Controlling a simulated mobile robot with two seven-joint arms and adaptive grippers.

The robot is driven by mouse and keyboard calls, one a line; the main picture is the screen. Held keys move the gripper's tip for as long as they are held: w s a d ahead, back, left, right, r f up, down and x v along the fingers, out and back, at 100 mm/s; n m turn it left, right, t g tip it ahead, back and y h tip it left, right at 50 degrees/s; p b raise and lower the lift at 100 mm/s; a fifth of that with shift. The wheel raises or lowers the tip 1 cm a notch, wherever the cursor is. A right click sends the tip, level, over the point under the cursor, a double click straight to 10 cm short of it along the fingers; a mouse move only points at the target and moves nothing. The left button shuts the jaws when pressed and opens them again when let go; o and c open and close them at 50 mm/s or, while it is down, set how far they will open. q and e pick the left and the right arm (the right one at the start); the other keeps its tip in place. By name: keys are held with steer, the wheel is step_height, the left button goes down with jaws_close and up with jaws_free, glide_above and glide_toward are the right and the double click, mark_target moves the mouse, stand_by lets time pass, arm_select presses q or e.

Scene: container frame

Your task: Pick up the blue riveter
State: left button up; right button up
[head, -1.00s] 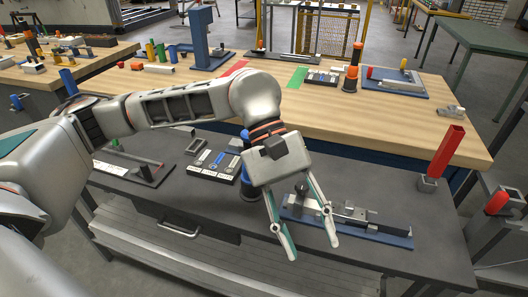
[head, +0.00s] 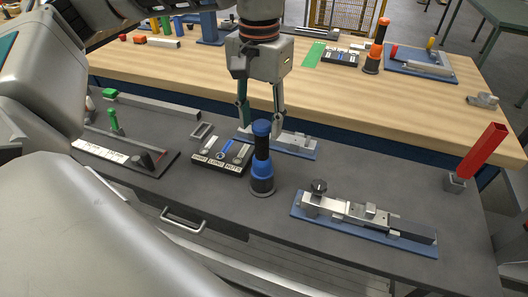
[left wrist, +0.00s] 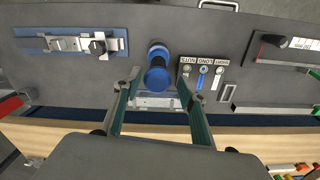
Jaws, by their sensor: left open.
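The blue riveter (head: 262,165) stands upright on the dark grey bench, a black cylinder with a blue top and a blue band. It also shows in the left wrist view (left wrist: 157,76), seen from above, just beyond and between the fingertips. My left gripper (head: 260,122) is open and empty, pointing down on the far side of the riveter's top in the head view. Its two fingers spread wide in the left wrist view (left wrist: 159,84). Whether they touch the riveter cannot be told. My right gripper is not in view.
A labelled tray (head: 222,166) sits left of the riveter. A blue-based fixture (head: 362,218) lies to the right; another (head: 300,146) lies behind. A red block (head: 484,150) stands at the right end. The wooden table (head: 330,88) is behind.

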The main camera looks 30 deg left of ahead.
mark_target(262, 143)
arm_select(q)
steer(key=shift+s+f, duration=0.15)
steer(key=shift+f, duration=0.4)
steer(key=f, duration=0.5)
steer(key=shift+d+f, duration=0.1)
steer(key=shift+d, duration=0.1)
steer(key=shift+w, duration=0.2)
jaws_close()
